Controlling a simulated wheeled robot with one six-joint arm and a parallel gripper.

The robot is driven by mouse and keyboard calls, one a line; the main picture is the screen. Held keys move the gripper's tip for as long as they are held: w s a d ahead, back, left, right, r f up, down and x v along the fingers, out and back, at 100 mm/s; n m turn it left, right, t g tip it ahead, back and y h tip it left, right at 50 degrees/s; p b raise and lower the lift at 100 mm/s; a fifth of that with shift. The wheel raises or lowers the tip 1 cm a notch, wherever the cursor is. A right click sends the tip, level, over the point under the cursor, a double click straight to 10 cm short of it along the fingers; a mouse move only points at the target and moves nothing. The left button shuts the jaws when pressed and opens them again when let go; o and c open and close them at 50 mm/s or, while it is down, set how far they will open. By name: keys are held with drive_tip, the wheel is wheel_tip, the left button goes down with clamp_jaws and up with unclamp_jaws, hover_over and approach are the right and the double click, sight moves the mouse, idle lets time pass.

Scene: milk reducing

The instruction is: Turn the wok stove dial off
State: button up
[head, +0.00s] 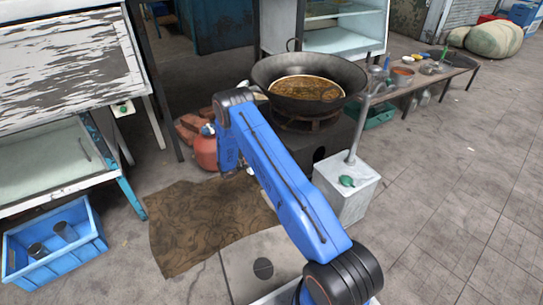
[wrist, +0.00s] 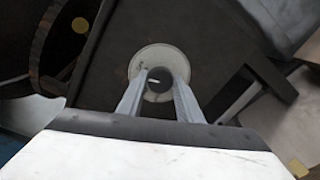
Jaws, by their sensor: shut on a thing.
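The dial (wrist: 159,75) is a dark round knob on a pale, round, marked plate (wrist: 152,54) on the dark stove front in the wrist view. My gripper (wrist: 158,82) has one finger on each side of the knob and is shut on it. The dial's exact setting is too small to read. In the head view the dark stove (head: 339,133) carries a large black wok (head: 345,78) with brown liquid in it. My blue arm hides the dial and my gripper there.
A red gas cylinder (head: 205,150) stands left of the stove. A white box (head: 352,195) with a pipe stands at the right. A brown mat (head: 190,225) lies in front. A blue crate (head: 85,242) is at lower left. The paved floor at right is clear.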

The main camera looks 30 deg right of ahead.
drive_tip(key=shift+s+m, duration=0.1)
drive_tip(key=shift+m, duration=1.4)
drive_tip(key=shift+f, duration=0.1)
drive_tip(key=o, duration=1)
drive_tip(key=shift+a, duration=0.1)
drive_tip(key=shift+o, duration=0.2)
drive_tip(key=a+r, duration=0.1)
drive_tip(key=a, duration=1.6)
drive_tip(key=shift+s+a, duration=0.15)
drive_tip(key=shift+s, duration=0.05)
drive_tip(key=shift+r, duration=0.15)
